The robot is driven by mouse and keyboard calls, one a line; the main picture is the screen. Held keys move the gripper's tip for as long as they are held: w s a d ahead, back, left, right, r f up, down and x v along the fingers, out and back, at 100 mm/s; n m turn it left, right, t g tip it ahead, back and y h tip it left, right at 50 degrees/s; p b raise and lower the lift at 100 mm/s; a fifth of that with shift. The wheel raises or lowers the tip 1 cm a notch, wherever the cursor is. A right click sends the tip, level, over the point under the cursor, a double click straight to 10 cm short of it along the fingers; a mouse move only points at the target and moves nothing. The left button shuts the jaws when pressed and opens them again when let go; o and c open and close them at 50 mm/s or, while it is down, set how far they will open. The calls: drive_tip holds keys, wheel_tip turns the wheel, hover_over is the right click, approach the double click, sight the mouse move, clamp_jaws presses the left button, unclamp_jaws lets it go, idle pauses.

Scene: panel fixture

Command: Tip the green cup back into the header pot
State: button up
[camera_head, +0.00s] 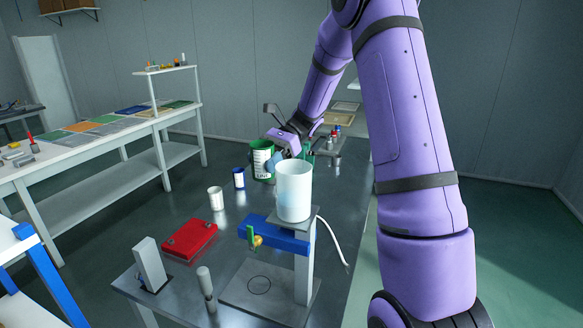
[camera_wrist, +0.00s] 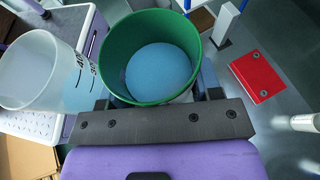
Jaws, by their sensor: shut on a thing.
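The green cup (camera_head: 262,160) has a pale label and is held roughly upright in my gripper (camera_head: 275,160), left of and behind the header pot. In the wrist view the cup (camera_wrist: 112,72) fills the middle, with light-blue contents inside. The header pot (camera_head: 294,182) is a white translucent vessel on a blue-armed stand, with a faint blue tint low down. It shows at the left of the wrist view (camera_wrist: 38,75), with dark scale marks, apart from the cup.
A white hose (camera_head: 333,242) hangs at the stand's right. A grey upright block (camera_head: 150,262) stands at the front left.

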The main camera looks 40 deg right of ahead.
sight(271, 144)
drive_tip(key=shift+s, duration=0.1)
drive_tip(key=shift+s+d+r+n+t, duration=0.1)
drive_tip(key=shift+s+r+n+t, duration=0.25)
drive_tip(key=shift+s+n+t, duration=0.2)
drive_tip(key=shift+s+r+n+t, duration=0.3)
drive_tip(key=shift+s+n+t, duration=0.1)
drive_tip(key=shift+n+t, duration=0.55)
drive_tip(key=shift+n, duration=0.4)
drive_tip(key=r, duration=0.2)
drive_tip(key=s+r, duration=0.1)
drive_tip(key=r, duration=0.1)
drive_tip(key=shift+s, duration=0.1)
drive_tip(key=shift+s+r+n+t, duration=0.3)
drive_tip(key=shift+s+r, duration=0.05)
drive_tip(key=shift+r, duration=0.3)
drive_tip(key=shift+s+r, duration=0.25)
drive_tip(key=shift+r, duration=0.15)
drive_tip(key=shift+s+d+r+n+t, duration=0.1)
drive_tip(key=shift+r+n+t, duration=0.3)
drive_tip(key=shift+n+t, duration=0.3)
drive_tip(key=shift+f+n+y, duration=0.3)
drive_tip(key=shift+f+n, duration=0.1)
drive_tip(key=shift+n, duration=0.3)
drive_tip(key=shift+r+n+t, duration=0.45)
drive_tip(key=shift+n+t, duration=0.15)
idle(1.0)
drive_tip(key=shift+s+f+n+t+y, duration=0.1)
drive_tip(key=shift+f+n+t+y, duration=0.2)
drive_tip(key=shift+n, duration=0.1)
idle(1.1)
